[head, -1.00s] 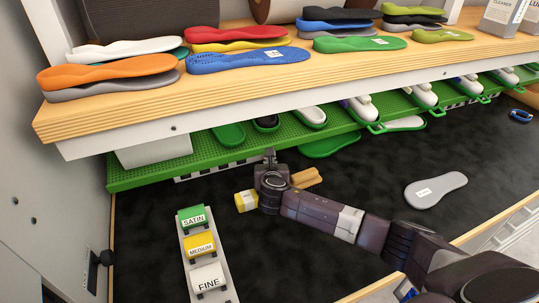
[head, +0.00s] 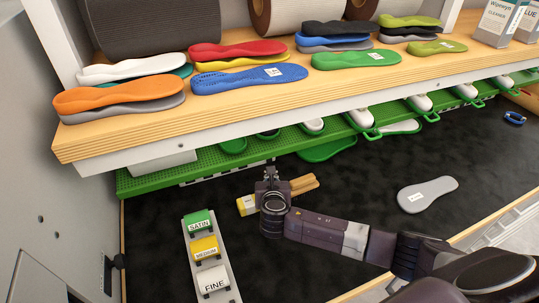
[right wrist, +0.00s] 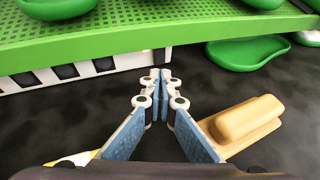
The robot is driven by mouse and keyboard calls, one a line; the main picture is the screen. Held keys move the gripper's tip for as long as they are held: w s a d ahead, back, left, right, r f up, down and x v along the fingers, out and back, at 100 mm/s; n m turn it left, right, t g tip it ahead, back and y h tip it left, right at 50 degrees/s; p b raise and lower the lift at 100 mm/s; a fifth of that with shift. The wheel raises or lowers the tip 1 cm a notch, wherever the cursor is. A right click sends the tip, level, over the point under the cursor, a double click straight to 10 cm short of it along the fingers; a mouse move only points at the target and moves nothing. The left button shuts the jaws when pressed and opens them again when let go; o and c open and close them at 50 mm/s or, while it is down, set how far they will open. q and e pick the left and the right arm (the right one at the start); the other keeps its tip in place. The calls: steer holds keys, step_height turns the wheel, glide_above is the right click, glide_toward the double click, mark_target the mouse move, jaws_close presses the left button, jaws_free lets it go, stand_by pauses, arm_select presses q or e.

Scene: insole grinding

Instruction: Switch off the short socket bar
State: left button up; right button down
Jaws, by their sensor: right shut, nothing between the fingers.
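A white bar with black sockets (right wrist: 85,68) is fixed under the front edge of the green perforated shelf; it shows partly in the head view (head: 225,173), where shelf and arm hide some of it. I cannot tell its full length or see a switch. My right gripper (right wrist: 160,80) is shut and empty. Its fingertips point at the bar's right end, low over the black worktop; I cannot tell whether they touch it. In the head view, the right gripper (head: 270,172) is just in front of the shelf edge. My left gripper is not in view.
A tan wooden block (right wrist: 240,125) lies close to the right of the fingers; a yellow block (head: 246,205) lies on the other side. The green shelf (right wrist: 90,35) overhangs the bar. A grey insole (head: 427,194) and a labelled block rack (head: 225,270) lie apart.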

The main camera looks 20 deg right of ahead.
steer(key=shift+p+v, duration=1.35)
steer(key=shift+v, duration=0.35)
steer(key=shift+s+a+r, duration=0.1)
steer(key=shift+s+r, duration=0.05)
